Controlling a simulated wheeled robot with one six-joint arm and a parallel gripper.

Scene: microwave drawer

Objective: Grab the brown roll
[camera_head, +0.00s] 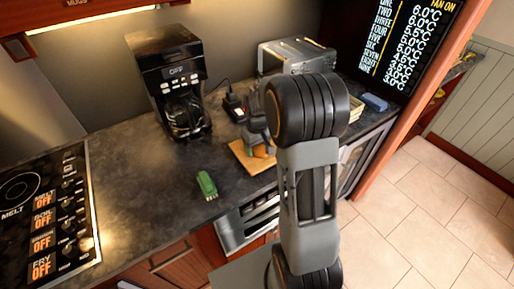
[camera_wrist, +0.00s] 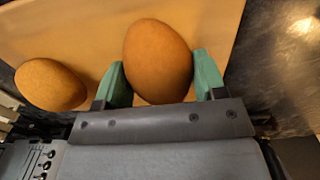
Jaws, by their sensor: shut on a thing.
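A brown roll (camera_wrist: 158,55), oval and smooth, stands between the two green fingertips of my gripper (camera_wrist: 161,76) in the wrist view. My gripper is shut on it, with one finger on each side. A second brown roll (camera_wrist: 50,85) lies to the left, outside the fingers, on the wooden board (camera_wrist: 75,30). In the head view the board (camera_head: 243,158) lies on the dark counter, and my arm and gripper hide much of it. A bit of brown roll (camera_head: 263,152) shows there, but I cannot tell which one. I cannot tell whether the held roll touches the board.
A coffee maker (camera_head: 178,85) stands at the back of the counter (camera_head: 140,170). A green object (camera_head: 207,185) lies left of the board. A stove panel (camera_head: 45,215) is at the far left, a silver toaster (camera_head: 296,55) behind my arm. The counter between stove and green object is clear.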

